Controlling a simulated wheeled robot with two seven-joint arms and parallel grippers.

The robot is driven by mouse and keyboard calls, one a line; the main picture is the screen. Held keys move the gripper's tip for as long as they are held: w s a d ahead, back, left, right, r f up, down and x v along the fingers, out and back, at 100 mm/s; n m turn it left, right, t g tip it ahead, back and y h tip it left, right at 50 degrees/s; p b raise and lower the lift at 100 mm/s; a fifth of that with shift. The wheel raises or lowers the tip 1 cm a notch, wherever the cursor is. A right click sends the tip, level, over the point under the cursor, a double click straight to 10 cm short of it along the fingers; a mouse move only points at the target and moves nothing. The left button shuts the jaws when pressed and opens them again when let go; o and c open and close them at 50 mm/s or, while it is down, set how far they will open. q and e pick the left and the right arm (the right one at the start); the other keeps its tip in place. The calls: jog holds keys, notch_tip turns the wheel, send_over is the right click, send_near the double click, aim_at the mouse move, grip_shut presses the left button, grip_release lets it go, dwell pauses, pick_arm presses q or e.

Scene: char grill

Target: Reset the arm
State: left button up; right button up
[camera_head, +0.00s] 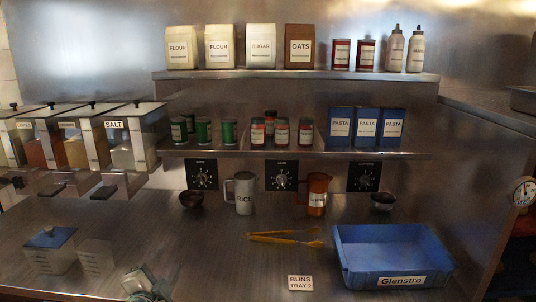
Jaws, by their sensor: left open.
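My left gripper (147,283) shows at the bottom edge of the head view, left of centre, as a small pale grey and greenish shape, partly cut off by the frame. It is open, and I see nothing held in it. It is low over the front of the steel counter (205,262), just right of a clear container (97,258). My right gripper is not in view.
A blue tray (348,273) stands at right, with yellow tongs (285,238) and a buns sign (300,283) to its left. A rice jug (244,193) and an orange jug (317,194) stand behind. A blue-lidded container (50,252) is at left. Stocked shelves (300,75) are above.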

pick_arm(q)
jog(key=s+d+f+n+g, duration=0.1)
jog(key=s+f+n+g, duration=0.3)
jog(key=s+f, duration=0.7)
jog(key=s+d+f+n+g, duration=0.1)
jog(key=s+f+n+g, duration=0.15)
jog(key=s+f, duration=0.6)
jog(key=s+d+f+n+g, duration=0.1)
jog(key=s+f+n+g, duration=0.2)
jog(key=s, duration=1)
jog(key=s+d+f+n+g, duration=0.1)
jog(key=s+f+g, duration=0.35)
jog(key=s, duration=0.55)
notch_tip(320, 180, down, 30)
jog(key=s, duration=0.2)
jog(key=s+a+f, duration=0.1)
jog(key=s+f, duration=0.7)
jog(key=s+a+f+g, duration=0.1)
jog(key=s+a+f, duration=0.1)
jog(key=s+f, duration=0.7)
jog(key=shift+s+a+g+b, duration=0.15)
jog(key=shift+a+g+b, duration=0.15)
jog(key=shift+b, duration=0.05)
